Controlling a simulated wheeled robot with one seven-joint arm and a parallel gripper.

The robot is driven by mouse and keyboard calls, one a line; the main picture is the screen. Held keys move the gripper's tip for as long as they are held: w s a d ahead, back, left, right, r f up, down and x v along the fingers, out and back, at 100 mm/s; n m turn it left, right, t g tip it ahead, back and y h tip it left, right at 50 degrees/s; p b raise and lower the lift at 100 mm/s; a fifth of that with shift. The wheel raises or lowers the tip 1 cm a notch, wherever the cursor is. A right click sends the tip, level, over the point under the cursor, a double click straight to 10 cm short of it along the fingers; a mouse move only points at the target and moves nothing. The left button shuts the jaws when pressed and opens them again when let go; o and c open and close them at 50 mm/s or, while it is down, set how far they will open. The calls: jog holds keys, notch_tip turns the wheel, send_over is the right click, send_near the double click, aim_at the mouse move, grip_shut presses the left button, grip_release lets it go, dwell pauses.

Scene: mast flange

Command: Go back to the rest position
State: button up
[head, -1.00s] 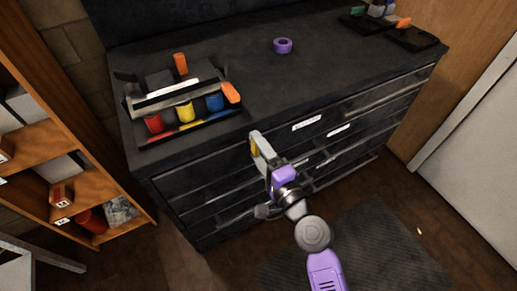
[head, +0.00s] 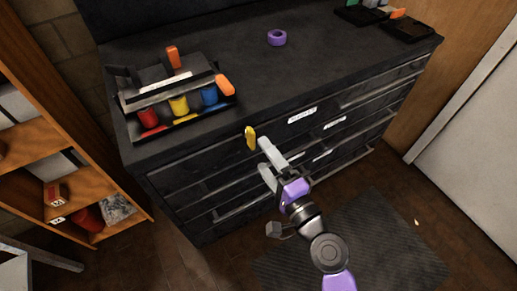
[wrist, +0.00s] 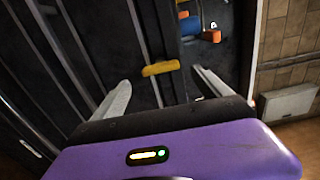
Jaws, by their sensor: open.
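My gripper (head: 264,155) is open and empty in front of the dark drawer cabinet (head: 190,175). Its two pale fingers stand apart and also show in the wrist view (wrist: 160,80). A small yellow piece (head: 251,137) is at the cabinet's front, near the top edge, just beyond the fingertips. In the wrist view the yellow piece (wrist: 160,68) lies ahead, between the lines of the fingers, with a gap to them. I cannot tell how it is attached.
A dark tray (head: 185,125) with red, yellow, blue and orange items stands at the cabinet top's left. A purple ring (head: 277,38) lies farther back. A wooden shelf (head: 95,170) is at the left and a pale door (head: 475,125) at the right.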

jog(key=shift+v, duration=0.95)
jog(key=shift+w, duration=0.1)
jog(key=s+d+r+n+t+h, duration=0.25)
jog(key=s+d+n+h, duration=0.25)
jog(key=s+d+h, duration=0.5)
jog(key=s+d+r+n+g+p, duration=0.1)
jog(key=s+d+n, duration=0.2)
jog(key=s, duration=0.8)
jog(key=s+d+r+n+g+p, duration=0.1)
jog(key=s+d+n, duration=0.2)
jog(key=s, duration=0.9)
jog(key=shift+d+g, duration=0.35)
jog(key=shift+d, duration=1.55)
